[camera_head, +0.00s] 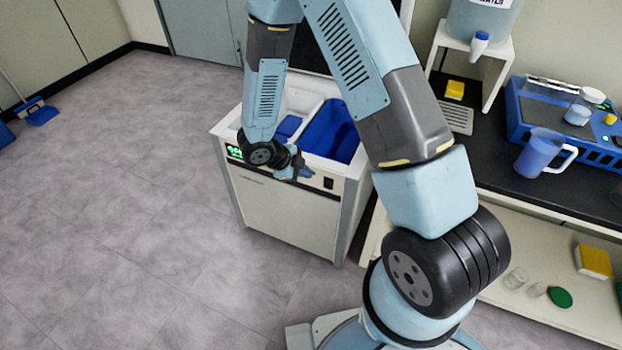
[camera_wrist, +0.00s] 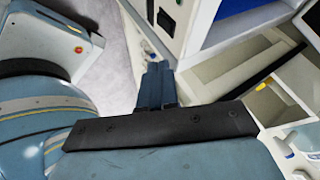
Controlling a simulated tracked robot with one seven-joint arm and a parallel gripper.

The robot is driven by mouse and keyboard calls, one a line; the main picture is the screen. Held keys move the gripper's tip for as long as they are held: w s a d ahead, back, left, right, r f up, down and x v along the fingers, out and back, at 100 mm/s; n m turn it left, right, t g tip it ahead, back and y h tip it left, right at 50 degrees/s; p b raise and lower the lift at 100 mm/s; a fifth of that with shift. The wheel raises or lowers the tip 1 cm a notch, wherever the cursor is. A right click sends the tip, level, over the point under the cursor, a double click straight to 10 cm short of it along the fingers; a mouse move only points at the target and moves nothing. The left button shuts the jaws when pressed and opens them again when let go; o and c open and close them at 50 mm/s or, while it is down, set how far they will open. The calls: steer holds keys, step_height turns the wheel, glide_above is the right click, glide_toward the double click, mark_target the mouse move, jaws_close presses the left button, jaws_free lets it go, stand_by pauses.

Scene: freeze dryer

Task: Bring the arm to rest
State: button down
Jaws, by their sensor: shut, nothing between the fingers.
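My arm is bent in the head view, its upper links raised and its forearm hanging down in front of a white cabinet unit (camera_head: 285,212). My gripper (camera_head: 303,172) is near the top front edge of this unit, close to its small control panel. In the wrist view my gripper (camera_wrist: 158,75) has its two dark fingers together, with nothing between them. Whether the gripper touches the unit cannot be told.
The unit's top has an open blue-lined bay (camera_head: 335,130). At right, a black counter (camera_head: 490,150) carries a blue pitcher (camera_head: 541,152) and a blue device (camera_head: 530,105). A lower shelf (camera_head: 540,290) holds small vessels.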

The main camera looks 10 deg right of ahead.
steer(key=shift+a+r, duration=0.2)
steer(key=shift+r, duration=0.2)
steer(key=s+d+r+m+y, duration=0.1)
steer(key=d+r+m, duration=0.2)
steer(key=r+m, duration=0.5)
steer(key=s+d+r+m+g, duration=0.1)
steer(key=d+r+m, duration=0.3)
steer(key=r+m, duration=0.35)
steer(key=s+d+r+m+y, duration=0.1)
steer(key=d+r+m, duration=0.2)
steer(key=r+m, duration=0.5)
steer(key=s+d+r+m+t+y, duration=0.3)
steer(key=s+r+m, duration=1.3)
steer(key=m, duration=0.9)
steer(key=shift+s+d+r+t+y, duration=0.25)
steer(key=shift+r+t+y, duration=0.45)
steer(key=shift+r+y, duration=0.5)
